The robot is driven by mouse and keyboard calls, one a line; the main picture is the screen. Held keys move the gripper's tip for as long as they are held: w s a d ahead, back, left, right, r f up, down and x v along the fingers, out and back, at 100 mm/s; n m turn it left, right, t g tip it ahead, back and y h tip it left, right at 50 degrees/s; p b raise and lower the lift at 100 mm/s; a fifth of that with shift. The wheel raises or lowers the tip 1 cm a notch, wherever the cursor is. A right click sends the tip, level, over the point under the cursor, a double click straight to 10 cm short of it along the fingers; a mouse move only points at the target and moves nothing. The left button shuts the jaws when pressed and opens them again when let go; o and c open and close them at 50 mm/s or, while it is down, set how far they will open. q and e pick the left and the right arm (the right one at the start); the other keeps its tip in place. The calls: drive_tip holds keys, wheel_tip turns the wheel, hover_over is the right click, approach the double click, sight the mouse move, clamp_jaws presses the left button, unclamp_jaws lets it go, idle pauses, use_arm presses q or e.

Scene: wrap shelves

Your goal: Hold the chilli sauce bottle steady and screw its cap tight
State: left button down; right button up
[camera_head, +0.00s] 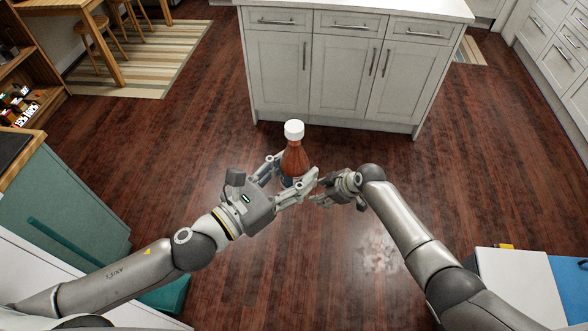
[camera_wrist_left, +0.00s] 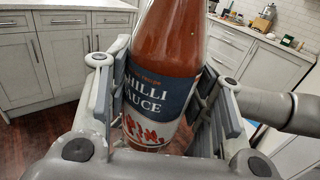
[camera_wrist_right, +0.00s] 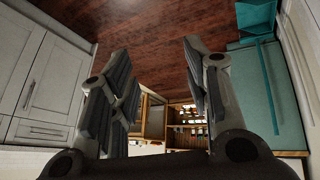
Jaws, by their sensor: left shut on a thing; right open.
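The chilli sauce bottle (camera_head: 296,160) is red-brown and stands upright in the air above the floor. Its white cap (camera_head: 294,130) sits on top of the neck in the head view. My left gripper (camera_head: 291,181) is shut around the bottle's body. In the left wrist view the bottle (camera_wrist_left: 168,45) shows a dark blue and white label between the fingers, and its top is cut off. My right gripper (camera_head: 316,191) is at the right of the bottle, lower than the cap. In the right wrist view my right gripper (camera_wrist_right: 163,95) is open and empty.
A white kitchen island (camera_head: 335,75) stands ahead. Teal cabinets (camera_head: 60,215) are at the left, with a wooden shelf (camera_head: 35,65) of bottles beyond. A white-topped unit (camera_head: 518,285) is at the lower right. The wooden floor between is clear.

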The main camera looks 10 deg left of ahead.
drive_tip(key=w+a+r+n+y, duration=0.1)
drive_tip(key=w+a+r+n, duration=0.15)
drive_tip(key=r, duration=0.55)
drive_tip(key=w+a+r+n+y, duration=0.15)
drive_tip(key=a+r+n, duration=0.25)
drive_tip(key=r, duration=0.4)
wheel_tip(320, 180, up, 35)
drive_tip(key=n+g+h, duration=0.4)
drive_tip(key=n+h, duration=0.4)
drive_tip(key=n, duration=1.6)
hover_over(295, 126)
drive_tip(key=shift+w+a+r+m+y, duration=0.1)
drive_tip(key=shift+w+a+m+y, duration=0.05)
drive_tip(key=shift+a+m+y, duration=0.1)
drive_tip(key=shift+d+r, duration=0.15)
drive_tip(key=shift+d, duration=0.05)
drive_tip(key=shift+f, duration=4.05)
